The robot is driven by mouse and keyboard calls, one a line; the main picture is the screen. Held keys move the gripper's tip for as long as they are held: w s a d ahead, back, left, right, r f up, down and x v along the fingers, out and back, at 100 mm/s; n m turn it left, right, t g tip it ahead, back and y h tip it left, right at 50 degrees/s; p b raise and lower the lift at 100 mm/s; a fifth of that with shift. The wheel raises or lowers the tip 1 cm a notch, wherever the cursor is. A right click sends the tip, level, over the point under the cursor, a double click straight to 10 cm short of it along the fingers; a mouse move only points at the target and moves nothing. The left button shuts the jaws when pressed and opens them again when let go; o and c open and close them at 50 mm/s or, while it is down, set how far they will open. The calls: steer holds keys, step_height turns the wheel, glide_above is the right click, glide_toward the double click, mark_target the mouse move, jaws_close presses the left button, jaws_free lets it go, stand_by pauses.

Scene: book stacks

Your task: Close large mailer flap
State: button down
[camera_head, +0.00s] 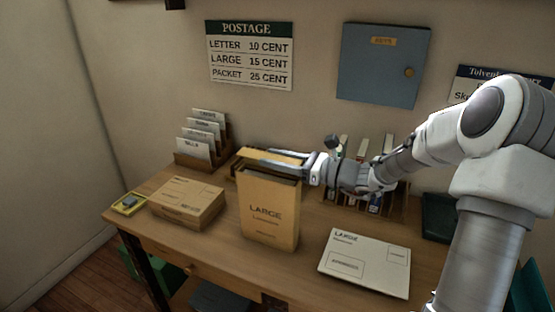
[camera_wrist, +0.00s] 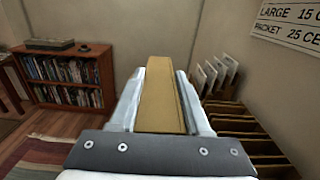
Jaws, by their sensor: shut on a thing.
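The large mailer (camera_head: 268,212), a tan upright envelope marked "LARGE", stands on the desk. Its flap (camera_head: 256,152) is at the top, partly hidden behind my fingers. My gripper (camera_head: 268,160) reaches in from the right, level with the mailer's top. In the wrist view, my gripper (camera_wrist: 158,78) has a finger on each side of a tan strip, which looks like the flap (camera_wrist: 160,97), and is shut on it. A dark gap shows under the fingers at the mailer's top edge. I cannot tell the flap's exact angle.
A brown parcel (camera_head: 187,203) lies left of the mailer, with a yellow tray (camera_head: 130,203) beyond it. A white envelope (camera_head: 366,262) lies at the right front. A card rack (camera_head: 203,160) stands behind; another sorter (camera_head: 411,207) is behind my wrist.

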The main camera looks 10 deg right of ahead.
steer(key=n+b, duration=0.1)
steer(key=s+f+n+b, duration=0.1)
steer(key=n, duration=0.1)
steer(key=a+n+b, duration=0.1)
steer(key=b, duration=0.1)
steer(key=shift+s+f+n, duration=0.25)
steer(key=shift+f+n, duration=0.05)
steer(key=shift+f, duration=0.05)
steer(key=shift+s+a+f+n+b, duration=0.15)
steer(key=shift+f+n+b, duration=0.1)
steer(key=shift+n+b, duration=0.65)
steer(key=shift+s+a+f+n+b, duration=0.1)
steer(key=shift+s+f+n+b, duration=0.15)
steer(key=shift+n+b, duration=0.7)
steer(key=shift+s+a+f+n+b, duration=0.15)
steer(key=shift+f+n+b, duration=0.15)
steer(key=shift+n+b, duration=0.6)
steer(key=shift+c, duration=2.2)
jaws_free()
steer(key=shift+d, duration=0.1)
steer(key=p+v, duration=0.2)
steer(key=v, duration=1.5)
